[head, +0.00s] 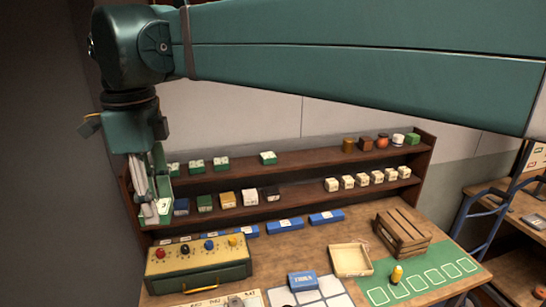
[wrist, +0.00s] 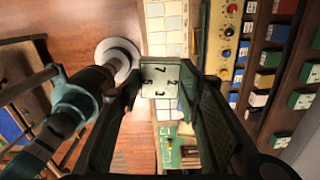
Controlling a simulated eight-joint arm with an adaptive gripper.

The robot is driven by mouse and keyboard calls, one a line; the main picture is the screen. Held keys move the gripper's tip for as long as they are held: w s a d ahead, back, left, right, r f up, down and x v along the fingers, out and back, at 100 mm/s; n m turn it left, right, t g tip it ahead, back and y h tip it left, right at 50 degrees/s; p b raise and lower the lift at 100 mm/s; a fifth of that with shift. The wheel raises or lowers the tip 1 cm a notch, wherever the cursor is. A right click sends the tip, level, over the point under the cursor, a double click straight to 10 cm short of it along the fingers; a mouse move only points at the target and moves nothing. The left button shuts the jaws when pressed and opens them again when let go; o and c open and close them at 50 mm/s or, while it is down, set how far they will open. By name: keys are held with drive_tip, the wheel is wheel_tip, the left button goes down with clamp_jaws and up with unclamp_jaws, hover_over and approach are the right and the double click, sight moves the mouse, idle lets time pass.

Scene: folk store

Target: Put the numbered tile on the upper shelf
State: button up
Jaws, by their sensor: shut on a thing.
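My gripper (head: 153,201) is at the left end of the dark wooden shelf unit. It is shut on the numbered tile (wrist: 160,83), a pale square block with numerals such as 7, 2, 3 and 5 on its face, seen between the fingertips in the wrist view. In the head view a small part of the tile (head: 164,206) with a 3 and a green side shows beside the fingers, in front of the lower shelf. The upper shelf (head: 315,154) holds several green-and-white tiles (head: 220,163) on its left half. My gripper hides part of the left end.
The lower shelf (head: 300,198) holds coloured blocks (head: 227,199) and pale cubes (head: 363,180). Jars and small blocks stand at the upper shelf's right end. A button box (head: 198,264) stands below my gripper. The upper shelf's middle, right of the tiles, is clear.

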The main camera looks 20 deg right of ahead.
drive_tip(key=shift+r, duration=0.75)
drive_tip(key=w+d+r+p, duration=0.1)
drive_tip(key=w+d+p, duration=0.3)
drive_tip(key=w, duration=0.8)
drive_tip(key=w+d+p, duration=0.2)
drive_tip(key=w+d, duration=0.5)
drive_tip(key=w, duration=0.5)
drive_tip(key=w+d+r+p, duration=0.1)
drive_tip(key=w+d+p, duration=0.3)
drive_tip(key=w, duration=0.8)
drive_tip(key=w+d+f+n+p, duration=0.1)
drive_tip(key=w+d+f+p, duration=0.1)
drive_tip(key=w+d, duration=0.7)
drive_tip(key=f, duration=0.1)
drive_tip(key=d+f, duration=0.1)
drive_tip(key=f, duration=0.3)
drive_tip(key=shift+s+d+f, duration=0.2)
drive_tip(key=shift+s+d, duration=0.1)
drive_tip(key=shift+s, duration=0.05)
drive_tip(key=shift+f, duration=2.9)
drive_tip(key=shift+f, duration=0.1)
